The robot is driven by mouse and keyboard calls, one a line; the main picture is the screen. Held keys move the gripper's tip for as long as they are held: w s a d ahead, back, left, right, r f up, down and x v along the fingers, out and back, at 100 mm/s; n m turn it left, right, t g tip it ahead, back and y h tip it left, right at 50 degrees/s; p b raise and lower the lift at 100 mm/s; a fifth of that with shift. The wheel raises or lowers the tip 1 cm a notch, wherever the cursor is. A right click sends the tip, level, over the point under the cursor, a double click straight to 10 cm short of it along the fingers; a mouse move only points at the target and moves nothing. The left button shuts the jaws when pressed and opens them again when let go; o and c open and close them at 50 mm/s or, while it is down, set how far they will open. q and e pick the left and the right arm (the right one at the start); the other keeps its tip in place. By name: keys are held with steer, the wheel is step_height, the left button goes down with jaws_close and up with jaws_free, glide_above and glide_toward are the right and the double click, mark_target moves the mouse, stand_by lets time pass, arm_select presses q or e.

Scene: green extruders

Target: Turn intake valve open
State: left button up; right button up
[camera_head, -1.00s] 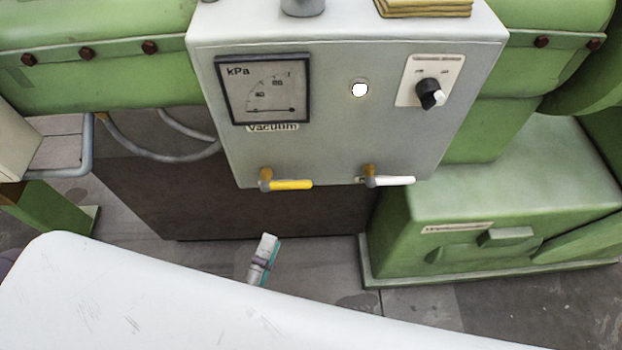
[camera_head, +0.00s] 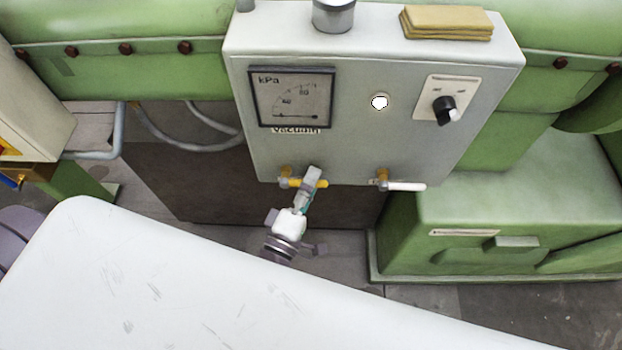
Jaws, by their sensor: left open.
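The grey control box has two valves along its lower edge. The yellow-handled valve (camera_head: 291,182) is at the left and lies level. The white-handled valve (camera_head: 404,186) is at the right, its handle also level, pointing right. Which of them is the intake valve cannot be told; no label is readable. My left gripper (camera_head: 313,177) is open at the yellow handle and covers part of it. Whether it touches the handle cannot be told. My right gripper is not in view.
The grey box (camera_head: 350,150) carries a vacuum gauge (camera_head: 291,98), a white round light (camera_head: 379,102) and a black knob (camera_head: 444,108). Green machine housing (camera_head: 500,210) stands at the right. A white surface (camera_head: 200,270) fills the lower foreground.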

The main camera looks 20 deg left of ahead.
arm_select(q)
jaws_close()
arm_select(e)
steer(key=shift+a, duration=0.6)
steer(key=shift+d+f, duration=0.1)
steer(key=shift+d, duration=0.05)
